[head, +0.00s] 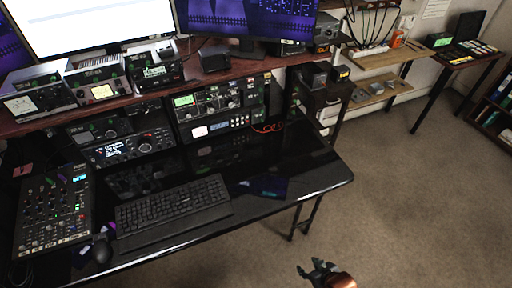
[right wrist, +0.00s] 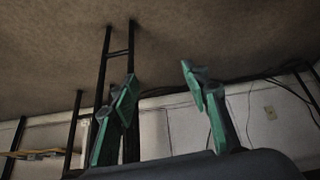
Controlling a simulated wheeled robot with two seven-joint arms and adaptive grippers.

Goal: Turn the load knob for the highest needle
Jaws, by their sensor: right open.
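Several small radio boxes stand on the upper shelf at the left in the head view. A grey box with a wide pale meter (head: 38,92) is at the far left, a box with a smaller meter (head: 98,82) is beside it, and a dark box with a lit display (head: 155,66) is to their right. Their knobs, labels and needles are too small to read, so I cannot tell which is the load knob. My left gripper is not in view.
More radios (head: 220,100) sit below the shelf. The glossy black desk (head: 315,165) holds a keyboard (head: 172,212), a mixer (head: 53,215) and a mouse (head: 102,251). Monitors (head: 90,22) stand above the shelf. The carpet (head: 400,190) at the right is clear.

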